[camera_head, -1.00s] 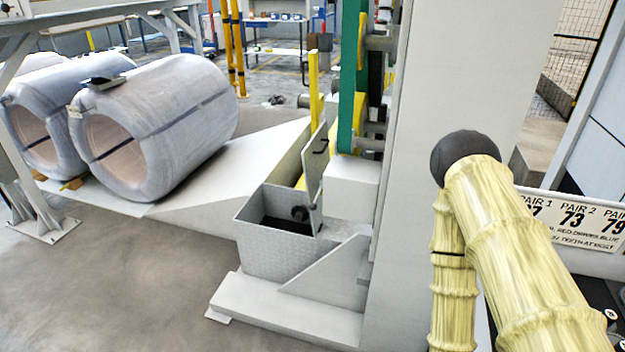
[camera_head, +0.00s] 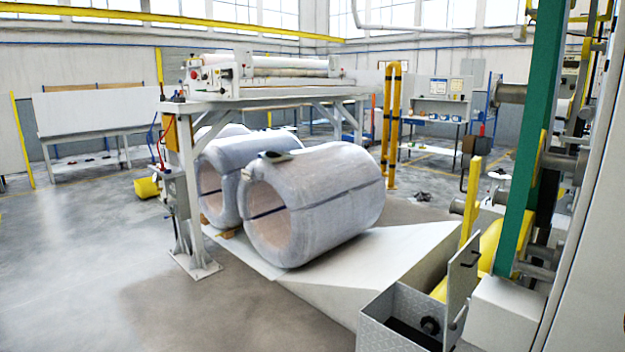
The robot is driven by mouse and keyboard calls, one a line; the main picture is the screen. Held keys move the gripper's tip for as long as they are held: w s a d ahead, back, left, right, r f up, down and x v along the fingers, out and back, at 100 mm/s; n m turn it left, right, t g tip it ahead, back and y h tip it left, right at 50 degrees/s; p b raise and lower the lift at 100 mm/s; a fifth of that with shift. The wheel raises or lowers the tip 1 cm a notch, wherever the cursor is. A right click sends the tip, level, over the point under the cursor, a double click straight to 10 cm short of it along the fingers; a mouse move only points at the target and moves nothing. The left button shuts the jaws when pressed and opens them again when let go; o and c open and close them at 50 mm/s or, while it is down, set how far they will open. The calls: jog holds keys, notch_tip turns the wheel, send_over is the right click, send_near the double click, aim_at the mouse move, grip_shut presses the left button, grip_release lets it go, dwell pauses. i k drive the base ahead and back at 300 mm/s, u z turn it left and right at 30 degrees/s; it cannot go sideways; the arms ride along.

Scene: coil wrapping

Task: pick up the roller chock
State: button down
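I cannot single out a roller chock for certain in this view. A small yellow-brown block (camera_head: 229,233) shows low beside the wrapped coils, partly hidden by them. An open grey metal bin (camera_head: 392,318) with a raised lid stands at the bottom right, and a dark round part (camera_head: 430,325) shows at its opening. My gripper is not in view, so its state and place are hidden.
Two wrapped coils, the front one (camera_head: 335,200) and the rear one (camera_head: 212,160), lie by a pale ramp (camera_head: 385,262). A grey frame (camera_head: 187,215) stands left of them. A green-posted machine (camera_head: 530,150) fills the right. The floor (camera_head: 90,270) at left is open.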

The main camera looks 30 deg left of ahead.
aim_at(271, 154)
jog(key=u, duration=0.5)
jog(key=i, duration=0.8)
jog(key=u, duration=1.45)
jog(key=i, duration=1.5)
jog(key=u, duration=0.65)
jog(key=i, duration=1.65)
jog(key=z, duration=0.3)
jog(key=i, duration=1.6)
jog(key=z, duration=1.25)
jog(key=i, duration=1.2)
jog(key=z, duration=0.9)
